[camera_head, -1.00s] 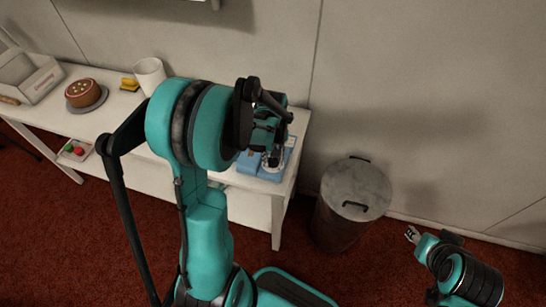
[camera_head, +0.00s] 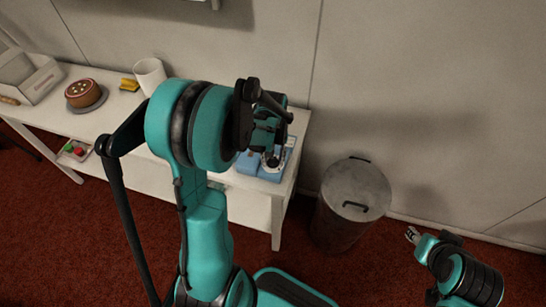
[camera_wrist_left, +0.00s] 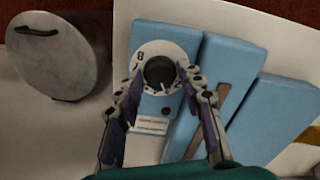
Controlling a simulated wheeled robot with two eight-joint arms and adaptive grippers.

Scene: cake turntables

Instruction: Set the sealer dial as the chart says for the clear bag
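The blue sealer (camera_wrist_left: 158,107) shows in the left wrist view, with a round white dial plate (camera_wrist_left: 178,50) and a black knob (camera_wrist_left: 160,72). Marks on the plate are partly visible; I cannot read the setting surely. My left gripper (camera_wrist_left: 164,75) is open, with one finger on each side of the knob and small gaps visible. In the head view the sealer (camera_head: 258,173) is at the table's right end, partly hidden by my left arm. A small printed label (camera_wrist_left: 152,126) is too small to read. No chart or clear bag is recognisable. My right gripper (camera_head: 412,235) is far off at lower right.
The white table (camera_head: 112,112) also carries a cake (camera_head: 84,93), a white cup (camera_head: 149,73), a yellow item (camera_head: 129,84) and a box (camera_head: 38,82). A lidded metal bin (camera_head: 352,190) stands on the floor right of the table.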

